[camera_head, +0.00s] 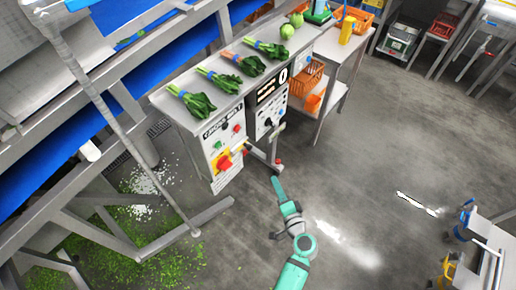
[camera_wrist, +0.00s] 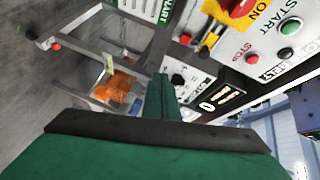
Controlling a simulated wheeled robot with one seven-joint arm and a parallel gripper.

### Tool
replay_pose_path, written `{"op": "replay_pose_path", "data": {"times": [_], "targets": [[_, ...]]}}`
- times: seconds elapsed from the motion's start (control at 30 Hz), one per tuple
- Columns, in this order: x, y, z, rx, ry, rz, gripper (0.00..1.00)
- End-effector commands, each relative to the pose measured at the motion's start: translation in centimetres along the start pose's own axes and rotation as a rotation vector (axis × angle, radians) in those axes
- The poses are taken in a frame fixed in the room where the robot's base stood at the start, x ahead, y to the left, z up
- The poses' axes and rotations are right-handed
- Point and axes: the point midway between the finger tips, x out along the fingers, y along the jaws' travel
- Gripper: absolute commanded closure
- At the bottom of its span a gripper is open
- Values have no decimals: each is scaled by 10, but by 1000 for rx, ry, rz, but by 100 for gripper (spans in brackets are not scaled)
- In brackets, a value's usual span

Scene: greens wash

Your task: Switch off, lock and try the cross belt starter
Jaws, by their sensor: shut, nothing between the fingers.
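The cross belt starter (camera_head: 210,136) is a white-fronted box under the bench edge, left of my gripper in the head view. It has a red rotary handle (camera_head: 224,162) on a yellow plate, a green button (camera_head: 217,145) and a red button (camera_head: 236,128). In the wrist view the red handle (camera_wrist: 241,8) is cut off at the top edge, with "ON" beside it; its setting is unclear. The red stop button (camera_wrist: 252,59) and a green button (camera_wrist: 291,26) also show. My gripper (camera_head: 276,182) is shut and empty, apart from the starter. I cannot make out a padlock.
A second panel (camera_head: 268,105) with a "0" display stands right of the starter. A metal frame with a red knob (camera_head: 277,162) juts out near my gripper. Leafy bunches (camera_head: 193,100) lie on the bench (camera_head: 165,98). Open floor (camera_head: 380,150) lies to the right.

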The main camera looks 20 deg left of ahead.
Motion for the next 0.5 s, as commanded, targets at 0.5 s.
{"op": "replay_pose_path", "data": {"times": [0.5], "targets": [[52,-74,-38,89,-107,-229,100]]}}
